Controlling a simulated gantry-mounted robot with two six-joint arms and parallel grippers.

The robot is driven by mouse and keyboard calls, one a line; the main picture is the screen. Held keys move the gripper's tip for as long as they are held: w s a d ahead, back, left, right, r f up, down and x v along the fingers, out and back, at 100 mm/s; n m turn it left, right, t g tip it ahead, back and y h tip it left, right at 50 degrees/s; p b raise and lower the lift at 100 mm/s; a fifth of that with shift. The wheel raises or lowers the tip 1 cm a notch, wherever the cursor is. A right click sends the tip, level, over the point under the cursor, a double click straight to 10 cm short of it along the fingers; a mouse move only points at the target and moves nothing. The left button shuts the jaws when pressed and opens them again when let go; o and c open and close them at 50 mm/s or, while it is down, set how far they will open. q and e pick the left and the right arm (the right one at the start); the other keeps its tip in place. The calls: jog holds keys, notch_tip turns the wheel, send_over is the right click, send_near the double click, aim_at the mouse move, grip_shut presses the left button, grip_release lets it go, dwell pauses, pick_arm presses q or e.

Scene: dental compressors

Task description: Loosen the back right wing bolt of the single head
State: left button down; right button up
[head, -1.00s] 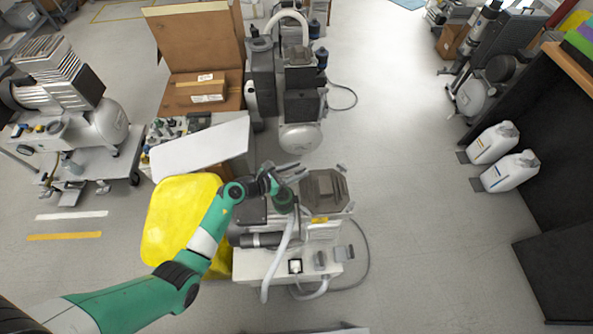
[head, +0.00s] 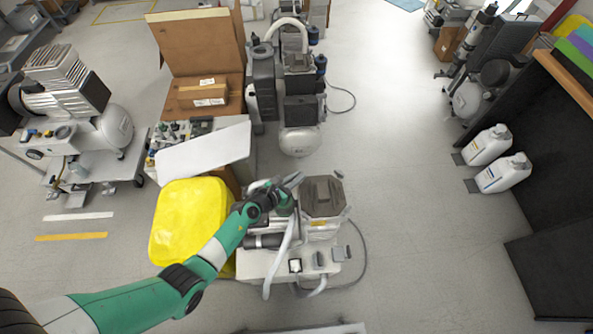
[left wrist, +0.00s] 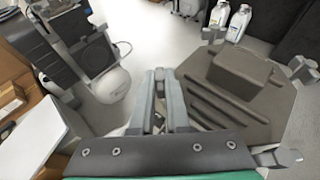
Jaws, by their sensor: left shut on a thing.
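The single head (head: 322,197), a dark grey-brown octagonal cover, sits at the right end of the near compressor. It fills the right of the left wrist view (left wrist: 240,72). Grey wing bolts show at its back right corner (head: 339,174) and front right corner (head: 347,209); the wrist view shows one more at its lower corner (left wrist: 275,157). My left gripper (head: 294,181) is at the back left corner as the head view shows it. Its fingers (left wrist: 165,88) are closed there and hide what they hold, apparently that corner's wing bolt. My right gripper is not in view.
A yellow container (head: 187,222) stands left of the compressor, below my left arm. A white panel (head: 203,150) and open cardboard box (head: 205,92) lie behind it. Another compressor (head: 300,105) stands at the back. White hose (head: 281,258) hangs in front.

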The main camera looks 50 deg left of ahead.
pick_arm(q)
jog(key=shift+r, duration=0.1)
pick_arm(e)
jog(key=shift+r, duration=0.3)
pick_arm(q)
jog(key=c, duration=0.9)
grip_release()
